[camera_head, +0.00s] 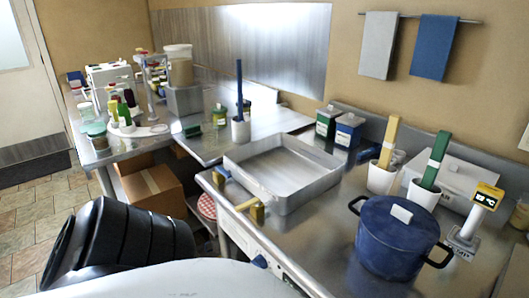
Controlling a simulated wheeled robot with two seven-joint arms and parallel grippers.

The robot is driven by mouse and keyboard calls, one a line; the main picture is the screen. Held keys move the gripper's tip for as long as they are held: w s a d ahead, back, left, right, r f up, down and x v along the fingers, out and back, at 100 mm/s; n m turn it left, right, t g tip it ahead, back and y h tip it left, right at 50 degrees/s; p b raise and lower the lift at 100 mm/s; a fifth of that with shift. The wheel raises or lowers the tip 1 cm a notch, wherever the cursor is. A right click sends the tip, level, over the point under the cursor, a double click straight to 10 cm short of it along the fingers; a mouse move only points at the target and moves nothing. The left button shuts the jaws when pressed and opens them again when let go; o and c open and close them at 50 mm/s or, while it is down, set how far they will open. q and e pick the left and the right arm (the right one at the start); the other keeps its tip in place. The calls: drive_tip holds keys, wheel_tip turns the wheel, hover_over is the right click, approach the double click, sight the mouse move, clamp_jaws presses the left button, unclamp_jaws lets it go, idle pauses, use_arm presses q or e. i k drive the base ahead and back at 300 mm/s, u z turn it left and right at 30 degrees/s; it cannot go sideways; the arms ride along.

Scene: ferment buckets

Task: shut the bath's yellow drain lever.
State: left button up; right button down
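The bath is a shallow rectangular metal basin (290,168) on the steel counter, in the middle of the head view. The yellow drain lever (246,205) is at the bath's near left side, beside a brass-coloured fitting (258,213). The lever lies roughly level and points left, away from the fitting; at this size I cannot tell whether it is open or shut. A second fitting with a blue handle (222,171) sits farther back along the same side. Neither of my grippers is in view.
A blue lidded pot (398,236) stands right of the bath. White cups (382,177) with yellow and green sticks, and a small yellow-topped display (487,197), are farther right. A cardboard box (150,189) is below the counter at left. Bare counter lies between bath and pot.

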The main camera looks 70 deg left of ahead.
sight(257, 202)
drive_tip(key=u, duration=2.15)
drive_tip(key=k, duration=1.15)
drive_tip(key=u, duration=0.8)
drive_tip(key=i, duration=0.75)
drive_tip(key=z, duration=0.5)
drive_tip(key=i, duration=0.6)
drive_tip(key=z, duration=0.65)
